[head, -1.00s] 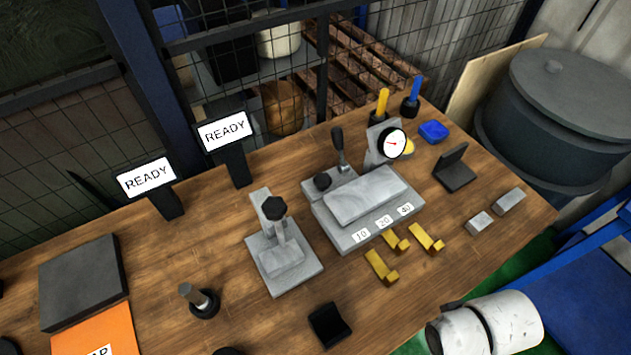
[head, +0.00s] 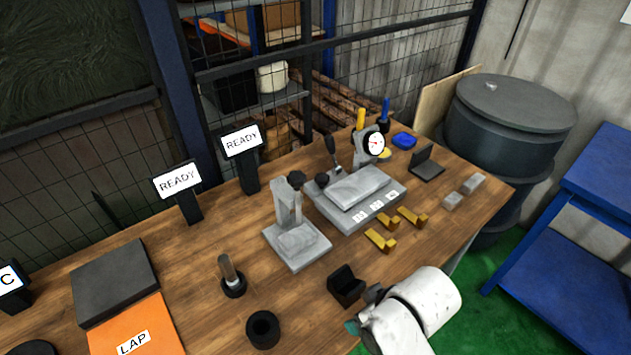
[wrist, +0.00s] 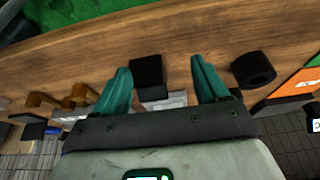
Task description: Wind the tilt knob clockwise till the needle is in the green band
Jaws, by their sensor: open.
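A round white dial gauge (head: 376,143) with a red needle stands behind a grey block fixture (head: 358,194) on the wooden bench. The needle's band colours are too small to read. I cannot tell which is the tilt knob. My gripper (wrist: 162,72), with teal fingers, is open and empty near the bench's front edge, apart from both knobs. In the head view my arm mostly hides it.
A black block (head: 346,286) lies close to my gripper; a black ring (head: 263,329) is left of it. Brass pieces (head: 381,240) lie before the fixture. Two READY signs (head: 242,141) stand behind.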

